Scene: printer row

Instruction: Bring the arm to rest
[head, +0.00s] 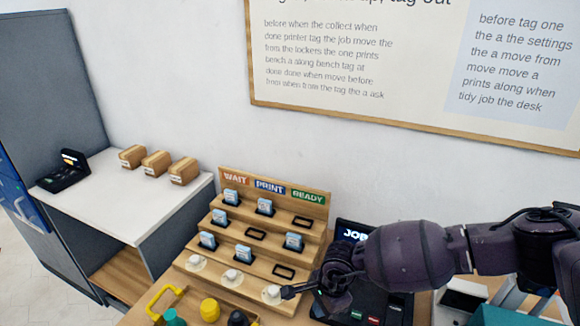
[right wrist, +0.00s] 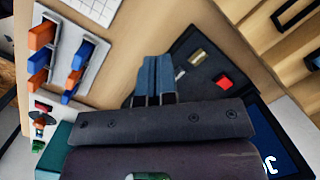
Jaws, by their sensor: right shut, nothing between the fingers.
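My right arm comes in from the right in the head view. Its dark gripper (head: 335,277) is in front of the black job console (head: 385,304) and hides part of it, at the right side of the stepped wooden rack (head: 318,238). In the right wrist view the fingers (right wrist: 154,80) are closed together with nothing between them. The console panel (right wrist: 205,65) with a red button lies beyond them there. Whether the gripper touches anything cannot be told. My left gripper is in no view.
The rack holds several blue-and-white cards under WAIT, PRINT and READY labels, with white round pieces (head: 233,275) on its lowest step. Yellow, green and dark items stand in front. A white-topped bench (head: 130,205) is left. Orange and blue pieces (right wrist: 78,58) sit on a white holder.

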